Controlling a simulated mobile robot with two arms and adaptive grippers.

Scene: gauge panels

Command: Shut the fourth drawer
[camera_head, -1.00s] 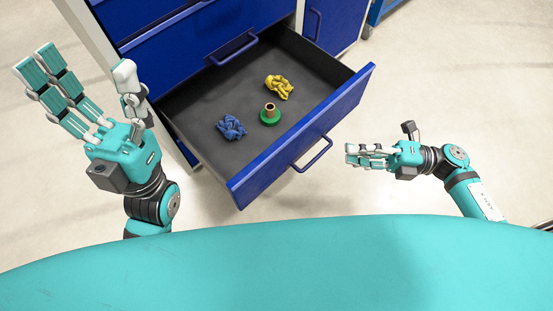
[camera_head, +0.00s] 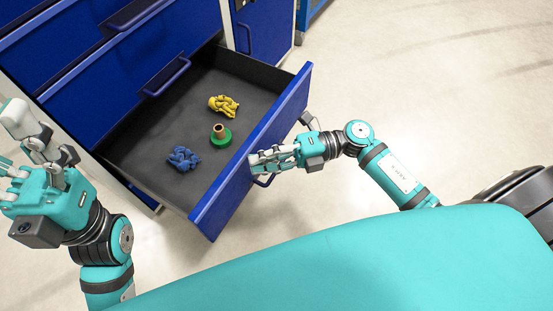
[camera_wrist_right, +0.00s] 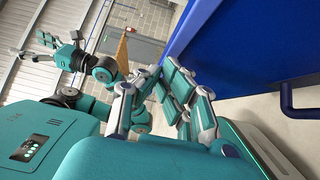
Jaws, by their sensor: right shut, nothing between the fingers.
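The open drawer (camera_head: 287,108) has a blue front and a dark grey inside and sticks well out of the blue cabinet. My right gripper (camera_head: 256,161) is shut and empty, with its fingers at the drawer's front, just above the handle (camera_head: 264,182). Whether it touches the front I cannot tell. In the right wrist view, a blue front (camera_wrist_right: 245,50) and a dark bar handle (camera_wrist_right: 288,105) show beside the fingers. My left gripper (camera_head: 15,145) is at the left edge, partly cut off; its fingers look spread, also in the wrist view (camera_wrist_right: 48,40).
In the drawer lie a blue knotted lump (camera_head: 183,158), a yellow lump (camera_head: 223,104) and a green round piece with a brown tube (camera_head: 221,136). Closed blue drawers (camera_head: 110,85) are above. Bare pale floor (camera_head: 430,100) lies to the right.

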